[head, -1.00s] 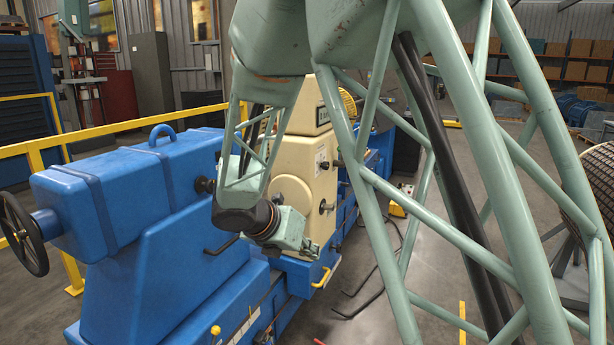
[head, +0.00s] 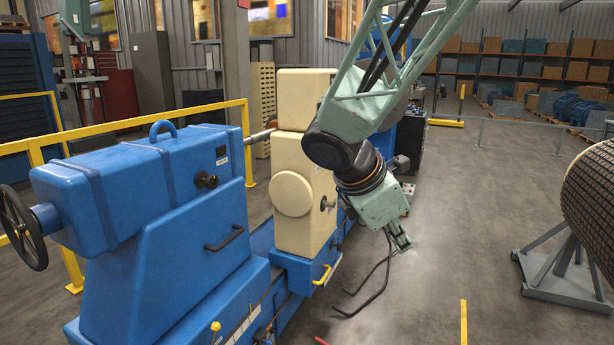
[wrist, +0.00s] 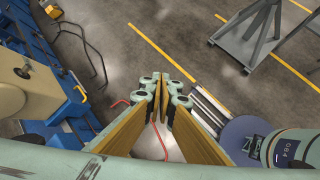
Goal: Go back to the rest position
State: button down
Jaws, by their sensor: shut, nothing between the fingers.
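My gripper (head: 403,246) hangs at the end of my pale green lattice arm, right of the cream and blue machine and above the open floor. In the wrist view my gripper (wrist: 164,80) has its fingers brought together at the tips, with nothing between them. The tips point at bare concrete floor. Nothing is seen touching the gripper.
The blue machine (head: 145,190) with its cream housing (head: 308,200) stands left of my arm. A rotor (head: 590,195) rests on a grey stand (head: 565,285) at the right. Bent black rods (head: 375,290) lie beside the machine.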

jog(key=s+d+r+m+g+y+b, duration=0.1)
jog(key=s+d+r+m+y, duration=0.1)
jog(key=s+m, duration=0.8)
jog(key=s+d+r+m+y+b, duration=0.15)
jog(key=s+m, duration=0.25)
jog(key=s, duration=1.1)
jog(key=s+a+m+y, duration=0.2)
jog(key=s+m, duration=0.4)
jog(key=s, duration=0.3)
jog(key=shift+s+a+t+y, duration=0.35)
jog(key=shift+a+t, duration=0.05)
jog(key=shift+a, duration=0.2)
